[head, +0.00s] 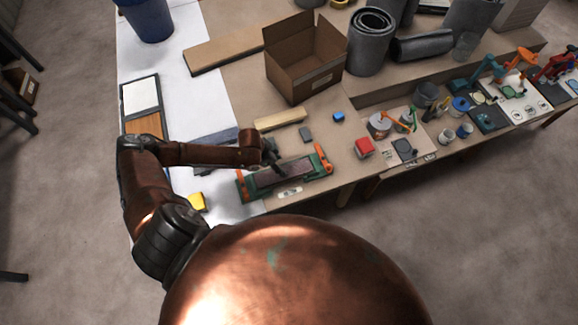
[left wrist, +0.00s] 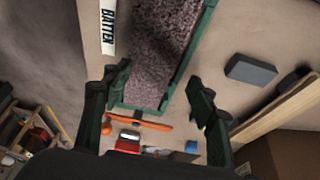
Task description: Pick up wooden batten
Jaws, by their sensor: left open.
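The wooden batten (head: 280,119), a short pale strip, lies on the bench behind the green-framed holder (head: 243,186). In the left wrist view the batten (left wrist: 275,110) runs slantwise at the right, outside my fingers. My left gripper (head: 275,160) is open over the holder. In the left wrist view its two fingers (left wrist: 160,95) stand apart, with the holder's dark speckled bed (left wrist: 158,45) beyond them and nothing between them in its grip. A white label reading BATTEN (left wrist: 108,28) lies beside the holder. My right gripper is not in view.
A dark grey block (head: 306,134) and a blue block (head: 338,117) lie near the batten. A red block (head: 364,147) is to the right, a yellow one (head: 197,202) to the left. An open cardboard box (head: 305,65) stands behind. A longer plank (head: 225,52) lies at the back.

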